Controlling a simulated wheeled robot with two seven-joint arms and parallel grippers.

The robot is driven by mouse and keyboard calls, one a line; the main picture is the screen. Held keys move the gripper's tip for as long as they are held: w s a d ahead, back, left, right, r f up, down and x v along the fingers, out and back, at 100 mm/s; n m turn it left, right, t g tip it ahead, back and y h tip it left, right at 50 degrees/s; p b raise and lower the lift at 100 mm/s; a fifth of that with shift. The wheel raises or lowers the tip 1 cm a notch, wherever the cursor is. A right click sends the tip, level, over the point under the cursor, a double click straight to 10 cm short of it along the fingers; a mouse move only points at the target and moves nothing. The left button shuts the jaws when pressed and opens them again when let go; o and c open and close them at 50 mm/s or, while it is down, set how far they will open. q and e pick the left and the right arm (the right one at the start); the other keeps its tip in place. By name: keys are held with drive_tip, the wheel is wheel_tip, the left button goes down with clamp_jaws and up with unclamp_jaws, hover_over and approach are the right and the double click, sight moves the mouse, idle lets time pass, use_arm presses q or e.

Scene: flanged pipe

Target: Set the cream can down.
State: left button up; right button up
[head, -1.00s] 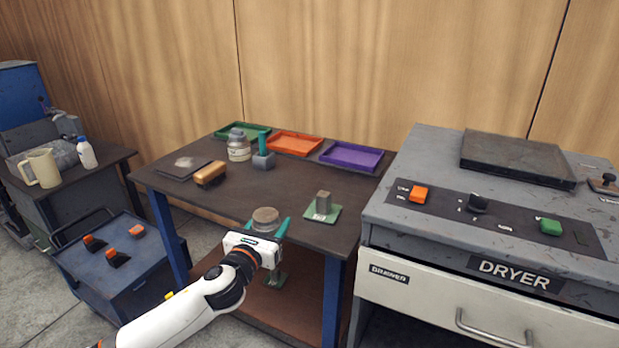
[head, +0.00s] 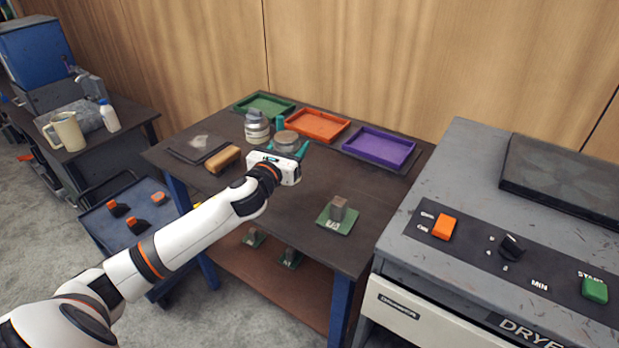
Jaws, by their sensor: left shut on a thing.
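My left gripper (head: 291,137) reaches over the dark table from the left, its teal fingers shut around a round can. I take this for the cream can (head: 286,141); only its greyish-tan round top shows clearly. The gripper body hides its lower part, so I cannot tell whether it touches the tabletop. A pale jar with a grey lid (head: 257,127) stands just left of the can. My right gripper is not in view.
The green tray (head: 264,105), orange tray (head: 318,126) and purple tray (head: 379,149) line the table's back. A brown brush (head: 222,159) lies left, and a block stands on a green plate (head: 337,216) at the right. The table's middle (head: 300,195) is clear.

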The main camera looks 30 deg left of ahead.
use_arm(q)
drive_tip(key=f, duration=0.2)
drive_tip(key=shift+s+f, duration=0.25)
drive_tip(key=shift+f, duration=0.1)
drive_tip(key=shift+w+f+b, duration=0.15)
drive_tip(key=shift+f+b, duration=0.45)
drive_tip(key=shift+f, duration=1.55)
drive_tip(key=shift+f, duration=0.2)
drive_tip(key=o, duration=1.2)
drive_tip(key=shift+o, duration=0.2)
